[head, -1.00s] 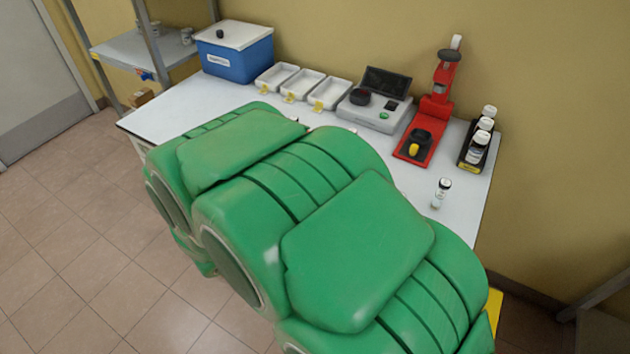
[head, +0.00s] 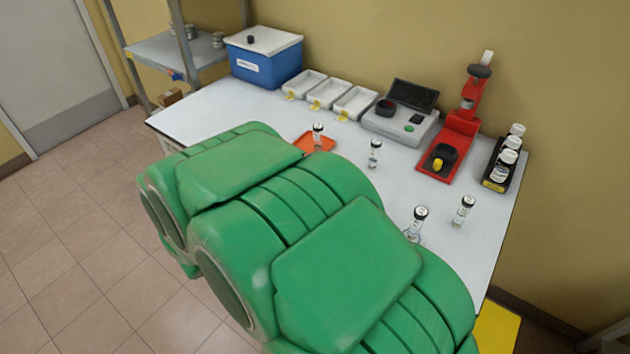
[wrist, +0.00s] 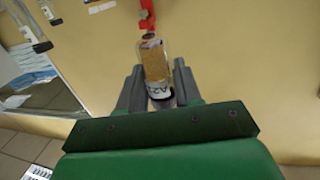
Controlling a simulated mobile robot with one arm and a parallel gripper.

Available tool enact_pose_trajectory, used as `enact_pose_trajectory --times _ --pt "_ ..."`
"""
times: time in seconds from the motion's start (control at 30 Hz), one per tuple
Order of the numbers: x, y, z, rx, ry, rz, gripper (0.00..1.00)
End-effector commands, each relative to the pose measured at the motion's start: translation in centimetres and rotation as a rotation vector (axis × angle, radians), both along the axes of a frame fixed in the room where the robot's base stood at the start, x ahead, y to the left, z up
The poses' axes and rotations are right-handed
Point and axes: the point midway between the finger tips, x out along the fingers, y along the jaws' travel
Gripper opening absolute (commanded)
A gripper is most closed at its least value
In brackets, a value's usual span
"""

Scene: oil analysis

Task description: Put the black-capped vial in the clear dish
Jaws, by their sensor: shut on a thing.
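In the wrist view my gripper (wrist: 157,90) is shut on a clear vial (wrist: 154,62) with brown contents and a white label. A dark end of this vial, possibly its cap, sits low between the fingers. In the head view my green arm hides the gripper and the held vial. I cannot make out the clear dish for certain.
The white table (head: 405,185) holds a blue box (head: 264,62), white trays (head: 328,93), a grey instrument (head: 400,118), a red stand (head: 452,140) and a black rack of bottles (head: 502,162). My arm covers the table's front.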

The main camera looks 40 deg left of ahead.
Motion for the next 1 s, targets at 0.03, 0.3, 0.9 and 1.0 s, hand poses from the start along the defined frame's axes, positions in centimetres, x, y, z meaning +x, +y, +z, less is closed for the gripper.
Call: enact_pose_trajectory --times 0.03,0.3,0.9,1.0 --pt "0.6 0.5 -0.3 0.001 -0.002 -0.002 0.04" --pt "2.9 3.1 -1.9 -0.001 -0.003 -0.002 0.04" --pt "5.6 6.2 -6.9 0.002 -0.001 -0.001 0.04" --pt "5.7 6.4 -7.1 0.003 -0.002 -0.001 0.04"
